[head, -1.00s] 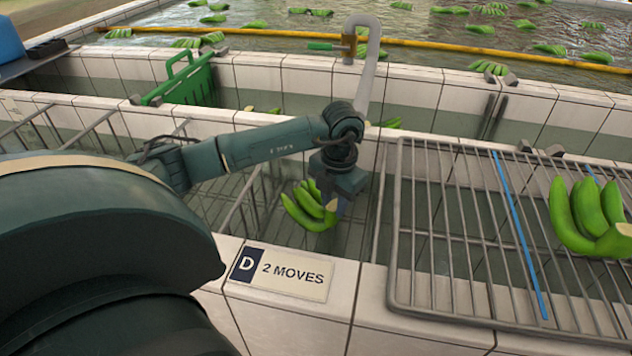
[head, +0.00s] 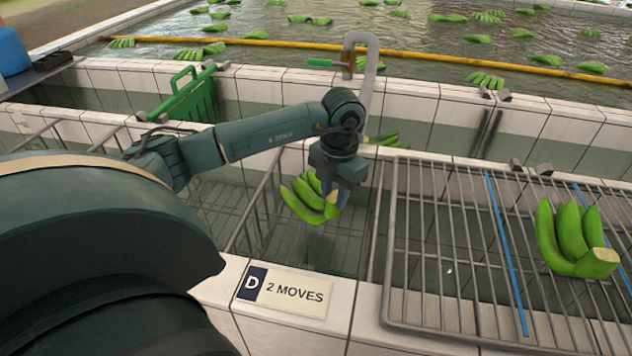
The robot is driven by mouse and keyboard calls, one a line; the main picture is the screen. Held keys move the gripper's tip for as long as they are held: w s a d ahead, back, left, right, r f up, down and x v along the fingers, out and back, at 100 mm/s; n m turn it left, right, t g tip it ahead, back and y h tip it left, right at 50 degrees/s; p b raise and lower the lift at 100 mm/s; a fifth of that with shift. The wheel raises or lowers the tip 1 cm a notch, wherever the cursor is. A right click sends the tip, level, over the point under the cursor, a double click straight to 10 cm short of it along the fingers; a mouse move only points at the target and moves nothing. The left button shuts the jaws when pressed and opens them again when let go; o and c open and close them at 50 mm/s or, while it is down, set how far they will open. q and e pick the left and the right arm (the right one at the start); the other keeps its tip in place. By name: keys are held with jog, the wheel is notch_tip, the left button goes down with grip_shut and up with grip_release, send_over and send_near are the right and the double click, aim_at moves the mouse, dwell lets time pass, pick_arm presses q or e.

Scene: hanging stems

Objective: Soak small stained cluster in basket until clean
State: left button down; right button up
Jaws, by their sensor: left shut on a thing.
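My left gripper (head: 335,196) points down and is shut on a small green banana cluster (head: 303,200) by its pale cut crown. The cluster hangs above the wire basket (head: 262,200), which sits in the tiled tank compartment. I cannot make out stains on the cluster at this size. The fingertips are partly hidden by the gripper body and the fruit. My right gripper is not in view.
A sign reading "D 2 MOVES" (head: 284,292) lies on the tiled front ledge. At right, a wire rack (head: 455,250) with blue strips bears another banana cluster (head: 573,236).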

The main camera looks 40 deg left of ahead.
pick_arm(q)
notch_tip(320, 180, up, 3)
jog(key=shift+r+p, duration=0.2)
jog(key=shift+p, duration=0.75)
jog(key=shift+r, duration=0.3)
notch_tip(320, 180, up, 2)
jog(key=shift+r+p, duration=0.1)
jog(key=shift+p, duration=0.65)
jog(key=shift+w+r, duration=0.1)
jog(key=shift+r, duration=0.45)
notch_tip(320, 180, up, 7)
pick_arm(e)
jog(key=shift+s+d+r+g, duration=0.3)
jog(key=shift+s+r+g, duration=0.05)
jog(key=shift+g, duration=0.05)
pick_arm(q)
jog(key=shift+f, duration=0.15)
